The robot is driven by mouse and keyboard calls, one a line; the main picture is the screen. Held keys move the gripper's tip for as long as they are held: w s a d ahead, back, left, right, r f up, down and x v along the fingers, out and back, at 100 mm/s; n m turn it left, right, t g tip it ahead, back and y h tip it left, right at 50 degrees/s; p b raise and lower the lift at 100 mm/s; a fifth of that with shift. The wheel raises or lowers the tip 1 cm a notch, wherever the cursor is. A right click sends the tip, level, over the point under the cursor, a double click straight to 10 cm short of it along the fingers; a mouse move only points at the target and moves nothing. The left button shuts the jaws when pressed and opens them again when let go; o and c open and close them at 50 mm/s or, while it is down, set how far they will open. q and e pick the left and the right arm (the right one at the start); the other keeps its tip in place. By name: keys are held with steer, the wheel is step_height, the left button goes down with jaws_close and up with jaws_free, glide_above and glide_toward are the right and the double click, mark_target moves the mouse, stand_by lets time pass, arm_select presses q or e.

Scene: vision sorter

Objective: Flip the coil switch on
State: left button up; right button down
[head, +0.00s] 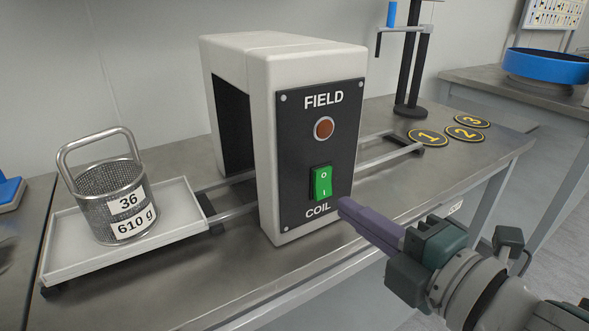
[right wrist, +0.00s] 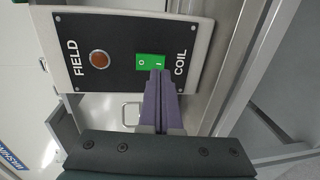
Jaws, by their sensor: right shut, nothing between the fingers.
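The coil switch (head: 322,182) is a green rocker marked 0 and I on the dark panel (head: 341,130) of a white arch-shaped housing (head: 262,150). The word COIL is below it. Above it is a dull red-brown round lamp (head: 323,127) under the word FIELD. My right gripper (head: 342,203) is shut and empty, its purple fingers pointing at the panel just right of and below the switch. In the right wrist view the fingertips (right wrist: 160,74) overlap the I end of the switch (right wrist: 150,63); I cannot tell whether they touch. My left gripper is not in view.
A mesh basket (head: 104,188) labelled 36 and 610 g stands in a white tray (head: 75,258) on rails through the arch. Numbered round markers (head: 428,138) and a dark stand (head: 411,75) are at the right. A blue bowl (head: 546,66) sits on another table.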

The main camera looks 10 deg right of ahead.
mark_target(325, 194)
steer(key=shift+x, duration=1.6)
steer(key=f+b, duration=0.1)
steer(key=b, duration=0.1)
steer(key=shift+w+b, duration=0.15)
steer(key=shift+b, duration=0.25)
steer(key=shift+r+p, duration=0.45)
steer(key=shift+p, duration=0.05)
